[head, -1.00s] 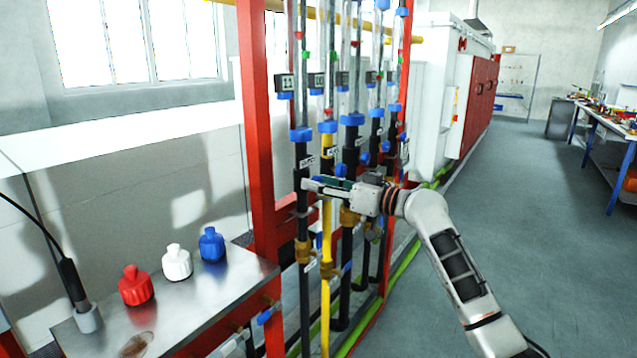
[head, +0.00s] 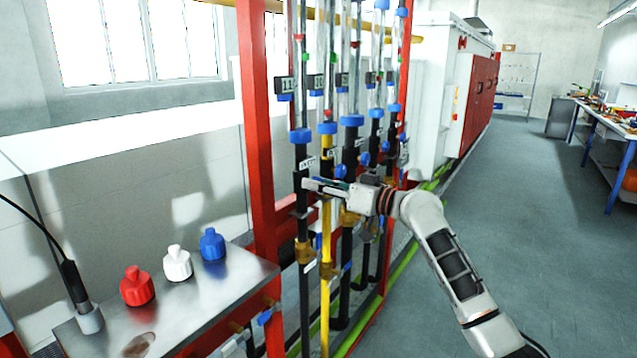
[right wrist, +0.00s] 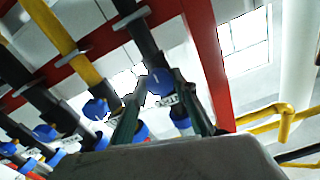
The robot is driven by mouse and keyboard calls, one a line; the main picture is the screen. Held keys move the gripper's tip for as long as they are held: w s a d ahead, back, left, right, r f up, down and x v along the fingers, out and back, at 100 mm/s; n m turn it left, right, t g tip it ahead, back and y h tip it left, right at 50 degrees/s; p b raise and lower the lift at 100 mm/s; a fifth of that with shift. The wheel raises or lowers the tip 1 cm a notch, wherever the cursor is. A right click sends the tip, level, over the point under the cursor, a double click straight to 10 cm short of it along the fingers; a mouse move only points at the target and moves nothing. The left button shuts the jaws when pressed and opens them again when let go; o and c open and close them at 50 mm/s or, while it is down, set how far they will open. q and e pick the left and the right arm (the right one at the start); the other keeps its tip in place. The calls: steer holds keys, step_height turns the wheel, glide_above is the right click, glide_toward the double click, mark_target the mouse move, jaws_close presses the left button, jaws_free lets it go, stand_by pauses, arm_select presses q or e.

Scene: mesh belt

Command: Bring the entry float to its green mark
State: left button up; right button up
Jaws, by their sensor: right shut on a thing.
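Several upright clear flow tubes with small coloured marks stand in a red frame. The leftmost tube (head: 298,105) has a red piece near its top and a green mark (head: 305,57) close by. Which piece is the float, and its exact height against the mark, is too small to tell. My right gripper (head: 308,184) is at the black pipe (head: 303,225) below this tube. In the right wrist view its two fingers (right wrist: 160,108) are closed around a blue valve knob (right wrist: 160,82). The knob is hidden in the head view. My left gripper is not in view.
Neighbouring tubes and pipes, one yellow (head: 326,220), stand close beside my right gripper. A steel table (head: 215,305) at the left carries a red bottle (head: 137,288), a white bottle (head: 177,264) and a blue bottle (head: 212,245). Open floor lies at the right.

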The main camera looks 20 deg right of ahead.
steer(key=m+p, duration=0.3)
steer(key=shift+d+r+m, duration=0.1)
steer(key=shift+r+m, duration=0.05)
steer(key=shift+m, duration=0.25)
steer(key=shift+m+p, duration=0.9)
steer(key=shift+m, duration=0.9)
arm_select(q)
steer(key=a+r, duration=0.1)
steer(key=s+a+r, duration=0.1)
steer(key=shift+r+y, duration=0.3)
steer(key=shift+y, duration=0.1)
arm_select(e)
steer(key=shift+f+m, duration=0.2)
steer(key=shift+m, duration=0.3)
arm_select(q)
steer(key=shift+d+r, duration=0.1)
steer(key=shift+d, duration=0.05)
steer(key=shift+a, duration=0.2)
arm_select(e)
steer(key=o, duration=1.1)
